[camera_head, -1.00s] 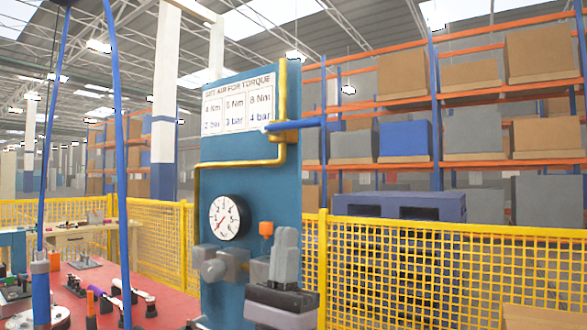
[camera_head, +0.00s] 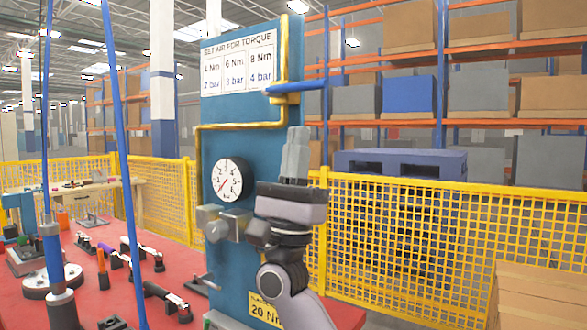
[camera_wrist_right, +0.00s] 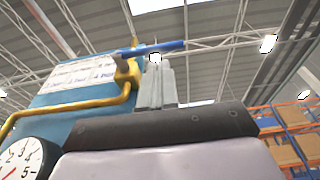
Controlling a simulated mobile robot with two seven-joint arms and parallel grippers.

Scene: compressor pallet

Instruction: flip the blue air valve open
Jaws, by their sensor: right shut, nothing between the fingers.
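The blue air valve lever (camera_head: 300,87) sits on the yellow pipe near the top right of the blue panel (camera_head: 240,110) and points out sideways to the right, roughly level. In the right wrist view the lever (camera_wrist_right: 155,48) shows above the fingers, on its yellow valve body (camera_wrist_right: 127,75). My right gripper (camera_head: 297,135) points up, shut and empty, below the lever and apart from it in the head view. Its fingers also show in the right wrist view (camera_wrist_right: 156,70). My left gripper is not in view.
A round pressure gauge (camera_head: 228,180) is on the panel, with a grey regulator (camera_head: 222,223) below it. A red table (camera_head: 110,270) with tools lies left. Blue hoses (camera_head: 119,130) hang at the left. A yellow mesh fence (camera_head: 420,230) stands behind.

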